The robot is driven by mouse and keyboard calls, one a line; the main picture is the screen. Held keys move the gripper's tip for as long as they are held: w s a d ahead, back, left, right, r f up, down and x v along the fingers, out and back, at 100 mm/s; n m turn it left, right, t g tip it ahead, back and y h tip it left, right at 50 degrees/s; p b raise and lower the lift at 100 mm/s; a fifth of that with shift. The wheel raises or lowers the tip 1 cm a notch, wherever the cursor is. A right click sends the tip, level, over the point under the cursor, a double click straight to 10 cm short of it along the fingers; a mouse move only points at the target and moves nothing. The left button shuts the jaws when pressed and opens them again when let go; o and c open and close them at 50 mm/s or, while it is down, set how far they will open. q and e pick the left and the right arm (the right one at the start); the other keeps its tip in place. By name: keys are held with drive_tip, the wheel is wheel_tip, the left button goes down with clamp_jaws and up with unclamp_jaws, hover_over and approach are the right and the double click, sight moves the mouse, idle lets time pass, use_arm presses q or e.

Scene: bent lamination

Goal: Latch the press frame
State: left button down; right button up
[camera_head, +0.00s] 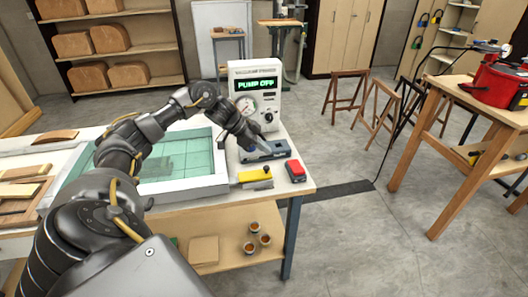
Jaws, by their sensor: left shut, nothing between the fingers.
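The press frame (213,181), a pale frame around a green gridded sheet (172,157), lies on the workbench; my left arm hides part of it. My left gripper (266,149) is shut and empty, over a blue-grey block (280,153) at the foot of the control unit, behind the yellow knob. I cannot tell whether it touches the block. The white control unit (259,72) reads "PUMP OFF". My right gripper is out of view.
A red button box (295,170) sits near the bench's right edge. Wooden pieces (25,172) lie at the bench's left. A table with a red pot (500,85) stands at the right. Wooden stools (378,115) stand behind. The floor between is open, with a dark cable strip.

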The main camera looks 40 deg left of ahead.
sight(268, 167)
use_arm(q)
drive_tip(key=p+x, duration=0.1)
drive_tip(key=x, duration=0.7)
drive_tip(key=shift+w+d+f+p, duration=0.15)
drive_tip(key=shift+w+d+p, duration=0.05)
drive_tip(key=shift+p, duration=0.2)
drive_tip(key=s+a, duration=0.1)
drive_tip(key=s+a+p, duration=0.1)
drive_tip(key=shift+s+a+f, duration=0.25)
drive_tip(key=shift+s+a, duration=0.05)
drive_tip(key=shift+s+a+f, duration=0.1)
drive_tip(key=shift+s+a, duration=0.15)
drive_tip(key=shift+w, duration=0.1)
